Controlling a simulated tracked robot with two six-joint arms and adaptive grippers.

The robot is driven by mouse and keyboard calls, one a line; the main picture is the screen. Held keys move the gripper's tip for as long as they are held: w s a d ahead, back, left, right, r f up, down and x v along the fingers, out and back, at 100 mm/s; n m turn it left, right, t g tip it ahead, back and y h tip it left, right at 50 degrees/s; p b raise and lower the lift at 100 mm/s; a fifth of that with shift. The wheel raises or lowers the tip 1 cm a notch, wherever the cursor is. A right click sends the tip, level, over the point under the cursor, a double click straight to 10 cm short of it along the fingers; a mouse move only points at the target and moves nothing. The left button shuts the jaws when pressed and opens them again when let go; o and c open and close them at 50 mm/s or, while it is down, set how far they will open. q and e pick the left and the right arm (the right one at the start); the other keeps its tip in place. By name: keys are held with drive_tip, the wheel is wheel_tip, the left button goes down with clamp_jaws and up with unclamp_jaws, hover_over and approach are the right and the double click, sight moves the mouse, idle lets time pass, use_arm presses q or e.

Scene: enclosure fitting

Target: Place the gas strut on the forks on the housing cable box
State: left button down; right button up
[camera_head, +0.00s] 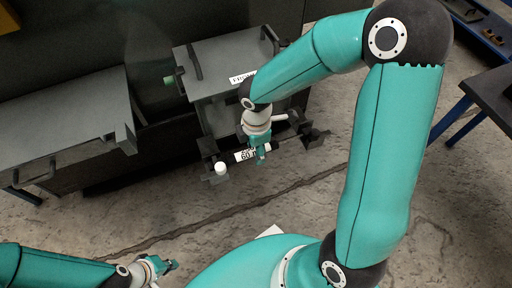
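The housing cable box (222,62) is a grey case with a white label reading "FRONT", standing in the upper middle. Along its near lower side are dark brackets, which look like the forks (313,136). A dark bar with a white label (243,155) lies across there and may be the gas strut, but its ends are hard to tell from the brackets. My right gripper (261,155) points down at this label, overlapping the bar; I cannot tell whether its fingers grip it. My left gripper (169,266) is low at bottom left, far from the box, with nothing visible in it.
A grey bench (65,115) is at the left, and a dark table with blue legs (492,95) at the right. The concrete floor (120,215) in front is mostly clear, with a dark crack.

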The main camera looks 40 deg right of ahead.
wheel_tip(320, 180, up, 12)
drive_tip(key=p, duration=0.4)
idle(0.3)
drive_tip(key=shift+s, duration=0.1)
idle(0.4)
